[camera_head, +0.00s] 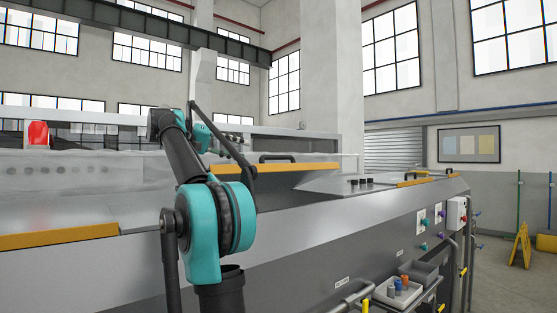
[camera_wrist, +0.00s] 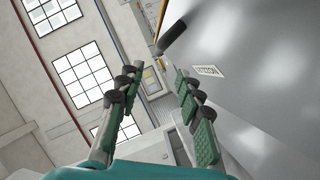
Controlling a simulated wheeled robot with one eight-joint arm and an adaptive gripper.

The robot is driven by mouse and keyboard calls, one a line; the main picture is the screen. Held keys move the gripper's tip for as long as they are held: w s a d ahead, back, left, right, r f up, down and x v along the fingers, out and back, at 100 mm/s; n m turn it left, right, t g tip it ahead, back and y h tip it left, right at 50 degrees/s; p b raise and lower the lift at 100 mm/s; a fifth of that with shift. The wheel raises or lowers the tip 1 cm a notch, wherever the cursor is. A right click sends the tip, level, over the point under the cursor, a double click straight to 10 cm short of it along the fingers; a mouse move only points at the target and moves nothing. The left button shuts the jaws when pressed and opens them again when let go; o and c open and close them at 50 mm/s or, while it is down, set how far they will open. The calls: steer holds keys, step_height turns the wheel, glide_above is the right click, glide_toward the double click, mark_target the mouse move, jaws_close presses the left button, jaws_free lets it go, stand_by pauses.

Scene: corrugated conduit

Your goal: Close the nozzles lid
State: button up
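A grey lid with a yellow front edge (camera_head: 290,168) and a black bar handle (camera_head: 277,158) stands raised on the long grey machine, behind my arm. No label naming it as the nozzles lid is readable in the head view. In the wrist view, a grey panel (camera_wrist: 265,65) carries a small white label (camera_wrist: 208,71), too blurred to read. A black handle (camera_wrist: 172,39) sticks out beside the panel. My gripper (camera_wrist: 158,88) is open, with nothing between its fingers; the handle is beyond them. The fingers cannot be made out in the head view.
Other yellow-edged covers lie along the machine, at the left (camera_head: 60,237) and far right (camera_head: 415,183). Black knobs (camera_head: 360,181) stand on its top. Pipes and a tray (camera_head: 398,291) stick out from its front. Floor (camera_head: 505,285) shows clear at the right, before a yellow sign (camera_head: 520,245).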

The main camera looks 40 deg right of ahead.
mark_target(278, 158)
steer(key=x, duration=1.4)
jaws_close()
